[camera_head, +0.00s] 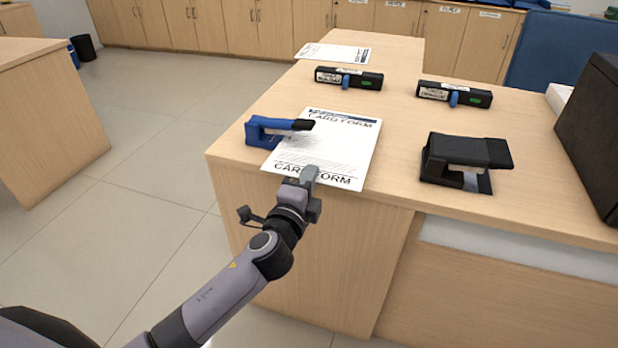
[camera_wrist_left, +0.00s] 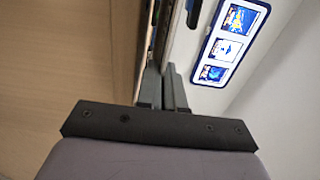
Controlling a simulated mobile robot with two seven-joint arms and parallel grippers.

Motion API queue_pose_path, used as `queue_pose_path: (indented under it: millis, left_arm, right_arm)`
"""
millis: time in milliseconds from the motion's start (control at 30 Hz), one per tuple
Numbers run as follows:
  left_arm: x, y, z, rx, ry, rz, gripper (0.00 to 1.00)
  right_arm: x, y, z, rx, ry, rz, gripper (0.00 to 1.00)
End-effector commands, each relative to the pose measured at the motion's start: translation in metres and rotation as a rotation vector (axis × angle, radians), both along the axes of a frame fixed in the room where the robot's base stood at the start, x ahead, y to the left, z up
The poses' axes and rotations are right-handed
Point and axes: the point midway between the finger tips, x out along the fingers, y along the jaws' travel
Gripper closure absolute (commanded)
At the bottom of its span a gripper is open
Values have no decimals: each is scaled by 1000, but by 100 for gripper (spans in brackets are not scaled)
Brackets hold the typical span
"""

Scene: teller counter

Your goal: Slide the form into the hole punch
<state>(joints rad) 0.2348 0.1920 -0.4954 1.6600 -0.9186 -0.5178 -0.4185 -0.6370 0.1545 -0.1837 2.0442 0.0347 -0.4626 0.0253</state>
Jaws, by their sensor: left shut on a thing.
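The form (camera_head: 335,148) is a white sheet marked "CARD FORM". It lies at the counter's front edge, its near edge by the fingertips of my left gripper (camera_head: 309,176). My left gripper is shut on that near edge; its close-set fingers show in the wrist view (camera_wrist_left: 162,90). A blue punch-like device (camera_head: 262,131) with a black tip stands at the form's left edge, its arm over the sheet. Whether the sheet is in its slot cannot be told. A larger black hole punch (camera_head: 462,158) stands apart to the right. My right gripper is not in view.
Two black devices with blue clips, one left (camera_head: 348,78) and one right (camera_head: 454,94), lie farther back on the counter (camera_head: 400,190). Another printed sheet (camera_head: 332,52) lies at the back. A black box (camera_head: 592,140) stands at the right edge. Counter between the form and black punch is clear.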

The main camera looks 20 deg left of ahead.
Motion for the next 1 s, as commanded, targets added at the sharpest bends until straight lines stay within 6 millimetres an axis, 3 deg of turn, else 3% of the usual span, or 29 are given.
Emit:
queue_pose_path:
  millis: [167,633,1000]
  left_arm:
    - [-14,0,7,-1,1,-1,100]
    - [-81,3,32,1,-1,0,100]
    - [-131,5,50,2,-5,-1,100]
  right_arm:
    - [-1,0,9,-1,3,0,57]
    - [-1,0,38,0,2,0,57]
    - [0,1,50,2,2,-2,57]
